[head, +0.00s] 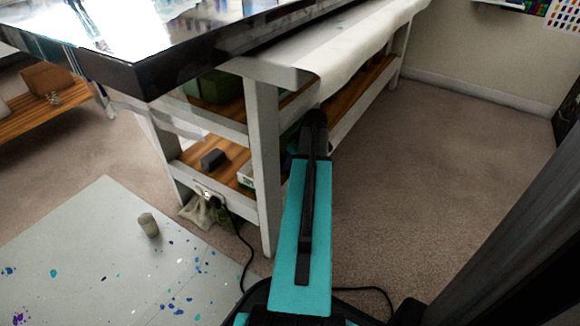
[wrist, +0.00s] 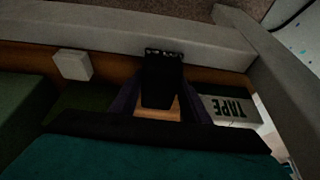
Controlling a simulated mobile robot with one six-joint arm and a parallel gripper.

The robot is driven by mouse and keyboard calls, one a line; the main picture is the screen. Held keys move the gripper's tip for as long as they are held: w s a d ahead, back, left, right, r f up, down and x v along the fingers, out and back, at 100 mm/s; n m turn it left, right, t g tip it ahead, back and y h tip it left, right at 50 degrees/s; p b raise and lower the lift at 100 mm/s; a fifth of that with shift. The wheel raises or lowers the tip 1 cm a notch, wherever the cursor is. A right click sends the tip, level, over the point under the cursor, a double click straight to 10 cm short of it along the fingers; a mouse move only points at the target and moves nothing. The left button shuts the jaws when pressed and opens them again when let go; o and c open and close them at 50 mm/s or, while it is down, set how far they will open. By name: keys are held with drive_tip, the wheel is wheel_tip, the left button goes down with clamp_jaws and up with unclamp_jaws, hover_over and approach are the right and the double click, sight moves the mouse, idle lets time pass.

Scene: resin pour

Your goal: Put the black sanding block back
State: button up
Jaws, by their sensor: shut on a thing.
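In the wrist view, my gripper (wrist: 160,98) has a dark finger on each side of a black block (wrist: 162,78), which I take to be the black sanding block. It is shut on the block. The block is above a wooden shelf (wrist: 158,114), and I cannot tell whether it touches anything there. In the head view my arm reaches to the right side of the workbench, and the gripper and held block are hidden. Another dark grey block (head: 213,158) lies on the bench's lower wooden shelf (head: 232,172).
A white box marked TAPE (wrist: 230,110) is just right of the gripper. A small white block (wrist: 73,65) and green bins (wrist: 20,105) are at left. A pale rail (wrist: 120,38) runs across beyond. A grey cup (head: 149,225) stands on the paint-spotted mat (head: 90,240).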

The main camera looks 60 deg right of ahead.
drive_tip(key=shift+f, duration=0.1)
idle(0.3)
drive_tip(key=o, duration=0.9)
drive_tip(key=shift+o, duration=0.2)
drive_tip(key=p+v, duration=0.3)
drive_tip(key=v, duration=0.4)
drive_tip(key=shift+s+r+p, duration=0.15)
drive_tip(key=shift+r+p, duration=0.15)
drive_tip(key=shift+p, duration=0.1)
drive_tip(key=shift+s, duration=0.2)
